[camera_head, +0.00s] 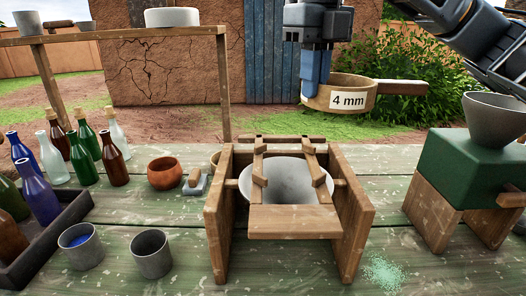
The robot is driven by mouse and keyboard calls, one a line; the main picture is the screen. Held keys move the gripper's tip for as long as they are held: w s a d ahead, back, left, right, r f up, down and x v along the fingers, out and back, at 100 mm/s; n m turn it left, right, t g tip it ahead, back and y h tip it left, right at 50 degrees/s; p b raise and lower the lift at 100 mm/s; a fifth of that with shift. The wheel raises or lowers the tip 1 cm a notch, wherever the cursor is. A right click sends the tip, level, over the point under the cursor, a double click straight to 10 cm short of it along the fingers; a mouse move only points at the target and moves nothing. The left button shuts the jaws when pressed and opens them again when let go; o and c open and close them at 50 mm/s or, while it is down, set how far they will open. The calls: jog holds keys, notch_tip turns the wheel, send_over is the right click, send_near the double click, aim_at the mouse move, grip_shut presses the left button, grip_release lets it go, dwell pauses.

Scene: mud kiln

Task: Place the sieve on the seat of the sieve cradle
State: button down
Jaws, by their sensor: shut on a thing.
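The sieve (341,98) is a round wooden ring with a "4 mm" label on its front and a wooden handle reaching right. My gripper (315,84) comes down from above and is shut on the left part of the sieve's rim. The sieve hangs in the air, roughly level, above and behind the right side of the sieve cradle in the picture. The sieve cradle (356,215) is a wooden frame standing on the table, with two notched rails across its top. A pale bowl (290,187) sits inside it, under the rails. The sieve's mesh is hidden.
A green hopper machine (462,170) on wooden blocks stands at right. Several bottles (113,158), a clay bowl (165,173), a brush (195,182) and two metal cups (151,254) are at left. Pale green grains (381,273) lie on the table (190,235). A raised shelf (120,35) stands behind.

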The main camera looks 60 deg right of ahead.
jog(key=w+a+f, duration=0.1)
jog(key=a+f, duration=0.1)
jog(key=a, duration=0.1)
jog(key=w+a+f, duration=0.2)
jog(key=a, duration=0.1)
jog(key=w+a+f, duration=0.1)
jog(key=a+f, duration=0.1)
jog(key=a, duration=0.1)
jog(key=shift+w, duration=0.3)
jog(key=shift+f, duration=2.05)
jog(key=shift+f+b, duration=0.15)
jog(key=shift+b, duration=0.15)
jog(key=c, duration=1.7)
grip_release()
jog(key=o, duration=0.4)
jog(key=shift+o, duration=0.2)
notch_tip(320, 180, up, 12)
jog(key=p, duration=0.1)
